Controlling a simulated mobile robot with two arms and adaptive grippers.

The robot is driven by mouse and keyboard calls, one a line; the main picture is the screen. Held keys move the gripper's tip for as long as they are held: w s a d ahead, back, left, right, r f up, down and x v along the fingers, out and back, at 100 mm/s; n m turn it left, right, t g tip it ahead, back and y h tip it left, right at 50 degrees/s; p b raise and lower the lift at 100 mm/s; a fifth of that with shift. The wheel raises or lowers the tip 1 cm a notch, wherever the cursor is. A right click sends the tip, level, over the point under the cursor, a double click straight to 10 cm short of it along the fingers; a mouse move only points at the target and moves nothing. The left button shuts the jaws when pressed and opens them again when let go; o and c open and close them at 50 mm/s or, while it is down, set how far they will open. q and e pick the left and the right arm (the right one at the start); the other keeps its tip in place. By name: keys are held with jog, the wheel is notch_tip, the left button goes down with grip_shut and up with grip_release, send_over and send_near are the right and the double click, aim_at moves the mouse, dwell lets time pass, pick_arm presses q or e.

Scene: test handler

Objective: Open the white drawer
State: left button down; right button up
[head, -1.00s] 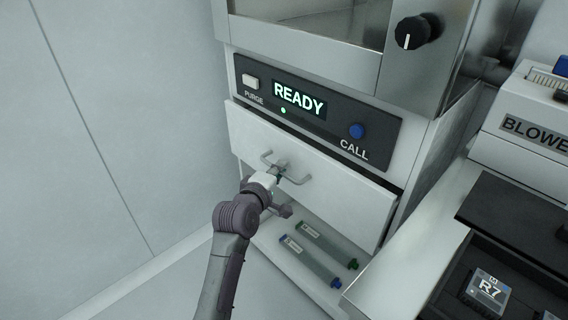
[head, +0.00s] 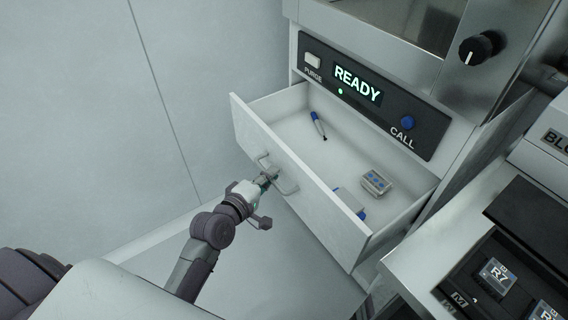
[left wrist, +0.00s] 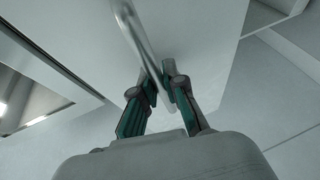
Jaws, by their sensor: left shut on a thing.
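The white drawer (head: 318,205) stands pulled well out of the cabinet in the head view, its inside showing. A blue marker-like item (head: 318,124), a small grey box with blue marks (head: 375,182) and another blue item (head: 349,203), partly hidden by the front panel, lie in it. My left gripper (head: 267,179) is shut on the bar handle (head: 286,188) of the drawer front. In the left wrist view, the fingers (left wrist: 162,88) close around the metal handle (left wrist: 138,38). My right gripper is not in view.
Above the drawer is a dark panel (head: 382,115) with a READY display, a blue CALL button and a PURGE button. A counter (head: 450,235) with a dark tray of R7 modules (head: 493,280) stands close on the right. Bare wall and floor lie left.

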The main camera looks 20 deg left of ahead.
pick_arm(q)
jog(key=shift+s+a+f, duration=0.1)
jog(key=shift+s+a, duration=0.4)
jog(key=shift+s, duration=0.25)
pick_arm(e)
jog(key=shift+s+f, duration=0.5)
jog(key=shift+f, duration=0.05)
pick_arm(q)
jog(key=c, duration=1.2)
grip_release()
jog(key=v, duration=1.2)
